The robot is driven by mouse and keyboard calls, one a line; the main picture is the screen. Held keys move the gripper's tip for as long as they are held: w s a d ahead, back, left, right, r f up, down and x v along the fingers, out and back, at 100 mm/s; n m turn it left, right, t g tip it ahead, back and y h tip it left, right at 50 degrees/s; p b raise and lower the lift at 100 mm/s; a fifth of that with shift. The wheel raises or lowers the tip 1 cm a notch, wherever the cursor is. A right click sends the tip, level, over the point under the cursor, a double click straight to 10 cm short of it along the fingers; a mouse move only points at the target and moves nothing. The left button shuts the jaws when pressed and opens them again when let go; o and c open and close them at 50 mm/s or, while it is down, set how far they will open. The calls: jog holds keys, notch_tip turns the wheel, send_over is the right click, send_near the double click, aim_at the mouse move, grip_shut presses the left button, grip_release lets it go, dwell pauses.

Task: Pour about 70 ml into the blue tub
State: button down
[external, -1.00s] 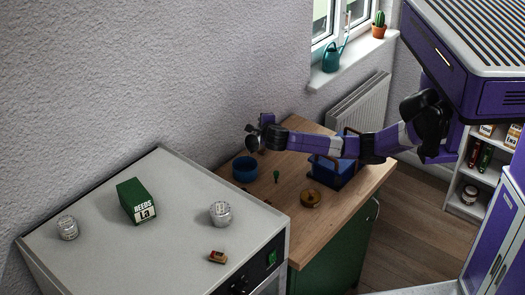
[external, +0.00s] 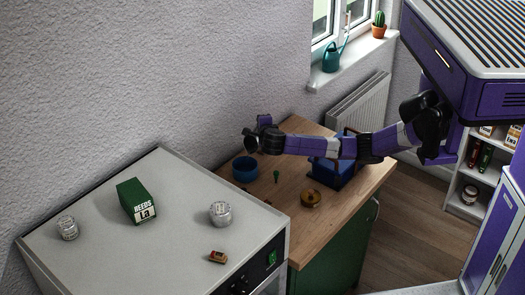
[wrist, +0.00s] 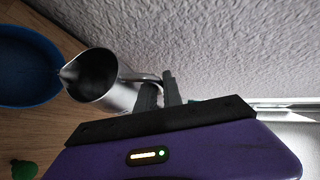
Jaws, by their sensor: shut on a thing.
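The blue tub (external: 245,169) stands on the wooden worktop near the wall. Its rim and inside also show at the left edge of the wrist view (wrist: 28,62). My gripper (wrist: 160,92) is shut on the handle of a metal jug (wrist: 118,96). The jug's mouth faces the wrist camera, with its spout close to the tub's rim in that view. Its inside is dark, so I cannot tell the liquid level, and no stream shows. In the external view my gripper (external: 264,135) and the small, dark jug are above the tub.
A small green-topped item (external: 276,176) stands right of the tub. A round brass-coloured thing (external: 311,198) and a blue crate (external: 332,176), partly behind my arm, are further right. A grey-topped unit (external: 165,240) bearing jars and a green box (external: 138,200) adjoins the worktop.

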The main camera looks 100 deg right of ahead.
jog(key=shift+w+a+r+n+h+b, duration=0.3)
jog(key=shift+w+a+r+h+b, duration=0.1)
jog(key=shift+w+a, duration=0.4)
dwell(0.5)
jog(key=shift+s+d, duration=0.2)
jog(key=shift+s, duration=0.05)
jog(key=shift+s+d+f+m+y+p, duration=0.35)
jog(key=shift+s+d+y+p, duration=0.1)
jog(key=shift+s+d, duration=0.15)
jog(key=shift+s+d+f+m+y+p, duration=0.3)
jog(key=shift+s+d+m+y+p, duration=0.1)
jog(key=shift+s+d, duration=0.2)
jog(key=shift+w+f, duration=0.1)
jog(key=shift+f, duration=0.05)
jog(key=shift+s+d+f+m+t+y, duration=0.35)
jog(key=shift+d+f+y, duration=0.05)
jog(key=shift+f+y, duration=0.15)
jog(key=shift+s+d+f+m+t+y, duration=0.3)
jog(key=shift+s+d+f+t+y, duration=0.05)
jog(key=shift+f+y, duration=0.15)
jog(key=shift+s+d+r+m+y, duration=0.1)
jog(key=shift+s+d+m+y, duration=0.1)
jog(key=shift+m+y, duration=0.1)
jog(key=shift+d+p, duration=0.1)
jog(key=shift+p, duration=0.2)
